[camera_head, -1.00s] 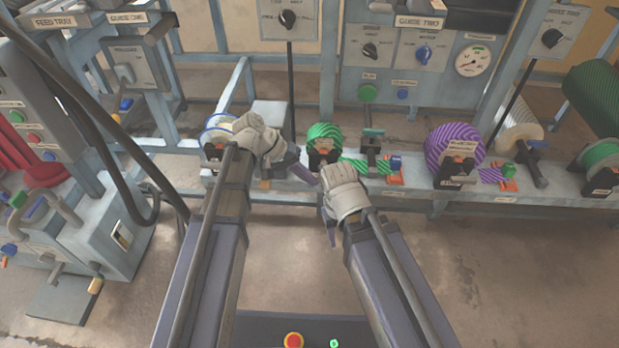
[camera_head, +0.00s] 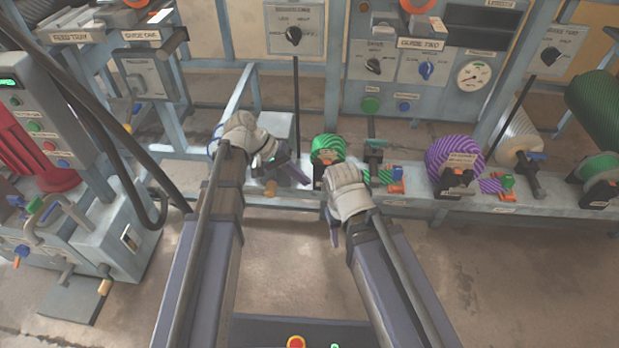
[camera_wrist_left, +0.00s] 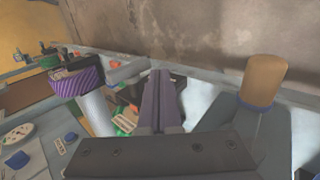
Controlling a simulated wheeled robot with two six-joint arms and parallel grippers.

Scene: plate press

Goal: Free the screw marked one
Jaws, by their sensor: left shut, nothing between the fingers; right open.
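My left gripper (camera_head: 296,171) is shut and empty. Its purple fingers point right, just left of the green-striped spool (camera_head: 328,148) on the long bench rail. In the left wrist view the shut fingers (camera_wrist_left: 158,100) have nothing between them. A tan knob with a blue collar (camera_wrist_left: 264,82) stands to their right; a tan knob (camera_head: 271,188) also shows below the gripper in the head view. My right gripper (camera_head: 334,236) is open; its hand is in front of the rail, below the green spool, and largely hides its fingers. I cannot read a marking of one on any screw.
A purple-striped spool (camera_head: 452,160) sits further right on the rail and shows in the left wrist view (camera_wrist_left: 78,82). Orange and green parts (camera_head: 395,181) lie between the spools. A grey machine (camera_head: 110,225) stands at the left. The floor before the rail is clear.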

